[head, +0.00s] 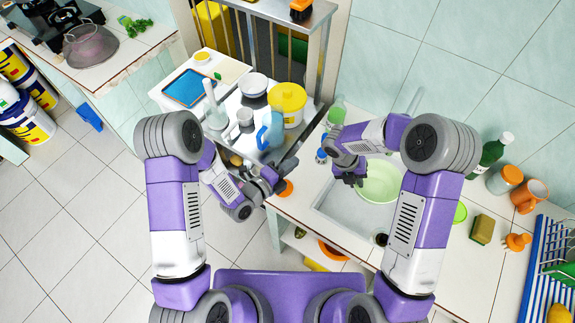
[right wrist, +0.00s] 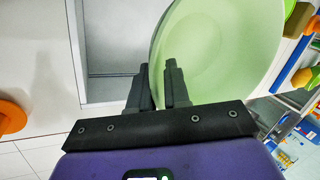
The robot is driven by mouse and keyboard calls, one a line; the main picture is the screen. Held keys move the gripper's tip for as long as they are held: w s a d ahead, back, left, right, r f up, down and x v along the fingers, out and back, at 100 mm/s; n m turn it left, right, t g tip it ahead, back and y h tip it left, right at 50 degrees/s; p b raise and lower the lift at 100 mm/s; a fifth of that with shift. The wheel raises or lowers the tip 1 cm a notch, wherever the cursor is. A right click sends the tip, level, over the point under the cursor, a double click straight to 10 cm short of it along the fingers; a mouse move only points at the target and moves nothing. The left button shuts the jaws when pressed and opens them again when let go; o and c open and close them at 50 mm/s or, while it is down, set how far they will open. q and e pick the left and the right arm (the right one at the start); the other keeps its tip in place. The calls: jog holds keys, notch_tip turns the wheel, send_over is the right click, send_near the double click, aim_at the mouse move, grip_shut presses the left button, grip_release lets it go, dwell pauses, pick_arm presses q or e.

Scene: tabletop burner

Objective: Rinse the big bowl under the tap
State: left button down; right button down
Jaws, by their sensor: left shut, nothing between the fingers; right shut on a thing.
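The big bowl (head: 380,184) is pale green and is held over the sink (head: 338,205) in the head view. My right gripper (head: 352,180) is shut on its left rim. In the right wrist view the fingers (right wrist: 160,88) pinch the rim of the bowl (right wrist: 225,50), whose inside faces the camera. The tap (head: 413,102) shows only as a pale spout behind the sink; my right arm hides the rest. I cannot tell whether water runs. My left gripper (head: 284,172) is shut and empty, left of the sink by the counter edge.
Left of the sink, a metal cart holds a yellow pot (head: 288,100), a blue bottle (head: 270,131) and a white bowl (head: 253,85).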

pick_arm(q)
jog(key=shift+s+a+r, duration=0.2)
jog(key=shift+s+a, duration=0.25)
jog(key=shift+a, duration=0.05)
jog(key=shift+f+b, duration=0.3)
pick_arm(e)
jog(key=s, duration=0.8)
jog(key=shift+d, duration=0.4)
jog(key=shift+r, duration=0.1)
dwell(0.8)
